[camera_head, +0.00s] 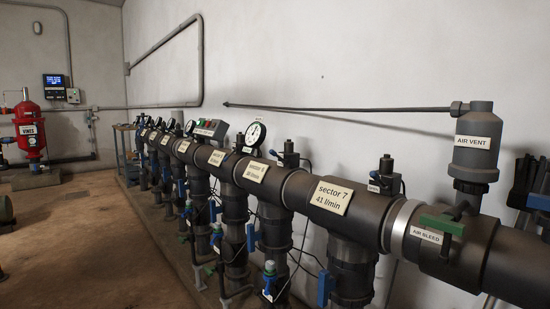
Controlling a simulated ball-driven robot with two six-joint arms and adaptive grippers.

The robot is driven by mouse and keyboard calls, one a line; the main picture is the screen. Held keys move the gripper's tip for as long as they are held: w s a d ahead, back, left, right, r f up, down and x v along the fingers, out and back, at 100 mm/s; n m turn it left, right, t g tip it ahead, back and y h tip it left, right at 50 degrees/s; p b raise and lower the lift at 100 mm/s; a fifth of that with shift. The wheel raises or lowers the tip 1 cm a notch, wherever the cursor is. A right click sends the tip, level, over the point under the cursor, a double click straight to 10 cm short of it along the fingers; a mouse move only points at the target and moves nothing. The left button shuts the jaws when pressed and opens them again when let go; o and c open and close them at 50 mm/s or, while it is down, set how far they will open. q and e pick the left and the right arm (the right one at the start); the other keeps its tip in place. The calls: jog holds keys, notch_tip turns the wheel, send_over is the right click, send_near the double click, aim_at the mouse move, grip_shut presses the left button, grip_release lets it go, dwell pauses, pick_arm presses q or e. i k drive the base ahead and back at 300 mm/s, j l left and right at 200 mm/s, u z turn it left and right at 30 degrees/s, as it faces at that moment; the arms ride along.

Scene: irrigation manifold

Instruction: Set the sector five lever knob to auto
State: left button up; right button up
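The nearest plate (330,197) reads sector 7, 41 l/min. The plate beyond it (256,171) seems to read sector 6, and the plate after that (217,157) is too small to read surely; by order it fits sector five. Below hang valves with blue handles (251,237) and green-topped units (216,235). I cannot tell which is the sector five lever knob, nor its setting. Neither of my grippers is in view.
A round gauge (255,134) stands on the manifold. At the right are an air vent (474,146) and a green handle (441,225) above an air bleed label. A red tank (30,130) and a control panel (54,87) are at the far left. The brown floor (90,235) at left is mostly clear.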

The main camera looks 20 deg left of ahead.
aim_at(229, 156)
jog(key=i+j+z, duration=0.3)
jog(key=j, duration=0.15)
jog(key=j+z, duration=0.35)
jog(key=j, duration=0.15)
jog(key=i+j+z, duration=0.1)
jog(key=j+z, duration=0.2)
jog(key=j, duration=0.25)
